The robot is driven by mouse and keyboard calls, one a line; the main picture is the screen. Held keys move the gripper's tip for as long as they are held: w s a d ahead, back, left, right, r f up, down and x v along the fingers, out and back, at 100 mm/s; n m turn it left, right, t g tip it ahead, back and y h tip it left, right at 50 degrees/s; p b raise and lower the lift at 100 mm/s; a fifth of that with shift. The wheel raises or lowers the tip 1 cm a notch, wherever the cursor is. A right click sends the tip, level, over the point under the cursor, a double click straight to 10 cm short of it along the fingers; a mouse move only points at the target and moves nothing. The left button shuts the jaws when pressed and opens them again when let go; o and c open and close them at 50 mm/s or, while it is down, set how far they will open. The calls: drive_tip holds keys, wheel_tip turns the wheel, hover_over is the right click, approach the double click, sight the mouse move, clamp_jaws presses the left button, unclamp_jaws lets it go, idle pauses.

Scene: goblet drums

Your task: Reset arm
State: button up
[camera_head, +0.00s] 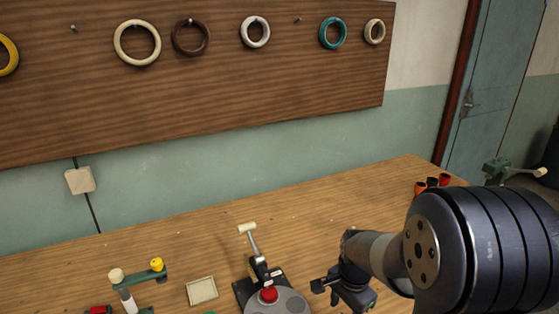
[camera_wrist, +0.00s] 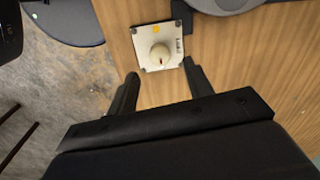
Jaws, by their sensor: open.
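My gripper (camera_head: 342,289) hangs over the wooden bench (camera_head: 330,215) at the lower middle of the head view, to the right of a grey round-based device. In the wrist view my gripper (camera_wrist: 160,72) is open, with its two black fingers spread apart and nothing held between them. A square pale plate (camera_wrist: 173,60) with a cream round knob (camera_wrist: 160,54) and a yellow dot shows just beyond and between the fingertips, near the bench edge. My arm hides part of the bench's right side in the head view.
A device with a red button (camera_head: 269,294) and a lever (camera_head: 248,234) stands left of my gripper. A shallow tray (camera_head: 202,291) and a green stand (camera_head: 140,277) are farther left. Orange and black cups (camera_head: 432,184) stand at the back right. Rings (camera_head: 137,43) hang on the wall board.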

wheel_tip(320, 180, down, 5)
drive_tip(key=shift+f, duration=0.1)
drive_tip(key=n, duration=0.4)
drive_tip(key=shift+w+n, duration=0.1)
drive_tip(key=shift+n, duration=0.3)
drive_tip(key=n+p, duration=0.1)
drive_tip(key=n, duration=0.3)
drive_tip(key=shift+n, duration=0.3)
drive_tip(key=n+p, duration=0.1)
drive_tip(key=n, duration=0.3)
drive_tip(key=shift+a+g, duration=0.1)
drive_tip(key=shift+g, duration=0.2)
drive_tip(key=n+p, duration=0.1)
drive_tip(key=n, duration=0.3)
drive_tip(key=shift+n+p, duration=0.3)
drive_tip(key=shift+p, duration=0.05)
drive_tip(key=shift+w+r, duration=0.1)
drive_tip(key=shift+r, duration=0.4)
drive_tip(key=shift+a, duration=0.15)
